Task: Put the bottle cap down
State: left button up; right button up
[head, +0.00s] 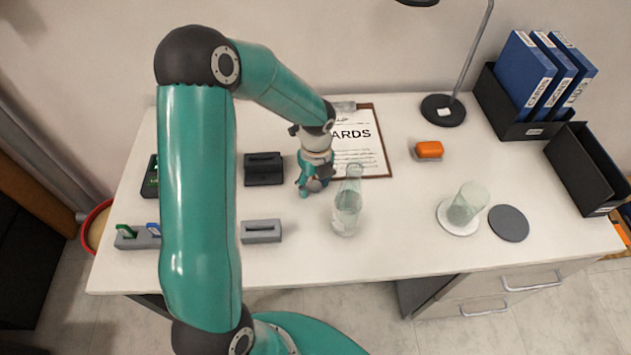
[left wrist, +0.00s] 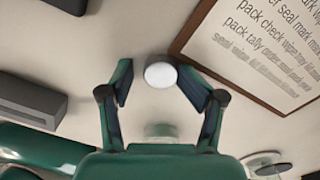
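The bottle cap (left wrist: 160,74) is a small, round, white disc in the left wrist view, between the fingertips of my left gripper (left wrist: 157,80). The fingers are spread, with a gap showing beside the cap, at least on the left. I cannot tell whether the cap rests on the table. In the head view my left gripper (head: 314,187) points down, low over the desk, and hides the cap. A clear glass bottle (head: 347,208) stands upright just right of it. My right gripper is not in view.
A clipboard (head: 375,150) lies behind the gripper. A black holder (head: 263,170) and a grey block (head: 261,231) are to its left. An orange item (head: 429,149), a clear glass (head: 467,204) and a grey disc (head: 508,223) are to the right. The front middle desk is clear.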

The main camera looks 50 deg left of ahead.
aim_at(316, 185)
pick_arm(q)
jog(key=shift+r, duration=0.1)
jog(key=shift+r+p, duration=0.3)
jog(key=shift+p, duration=0.05)
notch_tip(316, 185, up, 13)
jog(key=shift+w+f+p, duration=0.2)
jog(key=shift+p, duration=0.25)
jog(key=shift+s, duration=0.1)
